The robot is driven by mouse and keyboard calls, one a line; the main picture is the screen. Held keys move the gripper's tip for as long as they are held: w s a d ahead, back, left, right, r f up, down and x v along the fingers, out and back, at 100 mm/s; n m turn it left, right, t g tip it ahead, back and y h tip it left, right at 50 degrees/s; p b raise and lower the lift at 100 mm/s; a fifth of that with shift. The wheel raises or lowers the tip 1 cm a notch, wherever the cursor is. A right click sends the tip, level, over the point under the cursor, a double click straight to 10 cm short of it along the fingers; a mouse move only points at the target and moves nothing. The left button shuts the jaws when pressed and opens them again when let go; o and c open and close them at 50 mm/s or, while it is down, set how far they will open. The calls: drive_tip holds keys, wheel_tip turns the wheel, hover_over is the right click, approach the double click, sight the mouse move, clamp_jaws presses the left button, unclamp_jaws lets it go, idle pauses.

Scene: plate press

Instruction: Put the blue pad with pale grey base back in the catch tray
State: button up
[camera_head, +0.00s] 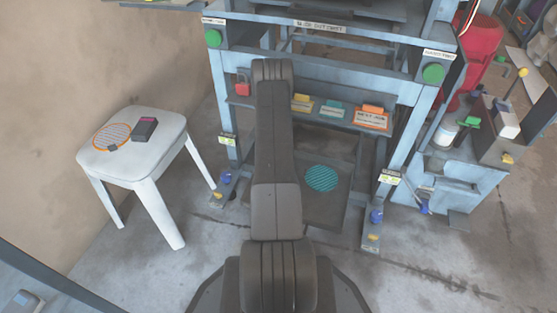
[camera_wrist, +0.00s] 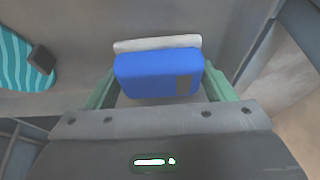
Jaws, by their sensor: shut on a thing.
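The blue pad (camera_wrist: 158,75) is between the green fingers of my gripper (camera_wrist: 161,82) in the wrist view, with its pale grey base (camera_wrist: 157,43) along the far edge. My gripper is shut on it. A dark grey tray (camera_head: 325,208), apparently the catch tray, lies low in the press in the head view. A teal striped disc (camera_head: 321,178) lies in it and also shows at the left of the wrist view (camera_wrist: 18,65) with a dark block on it. My arm hides the gripper and pad in the head view. I cannot tell whether the pad touches the surface below.
The blue-grey press frame (camera_head: 398,140) surrounds the tray, with a shelf of coloured labelled items (camera_head: 335,112) above it. A white stool (camera_head: 140,165) stands left with an orange striped disc (camera_head: 111,136) and a dark block (camera_head: 144,129). A cluttered cart (camera_head: 465,165) stands right.

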drive_tip(key=shift+f+b, duration=0.3)
drive_tip(key=shift+b, duration=0.15)
drive_tip(key=o, duration=0.9)
drive_tip(key=shift+r+p, duration=0.25)
drive_tip(key=shift+p, duration=0.8)
drive_tip(key=shift+r, duration=0.15)
drive_tip(key=v, duration=1.3)
drive_tip(key=shift+s+a+b, duration=0.1)
drive_tip(key=shift+s+b, duration=0.2)
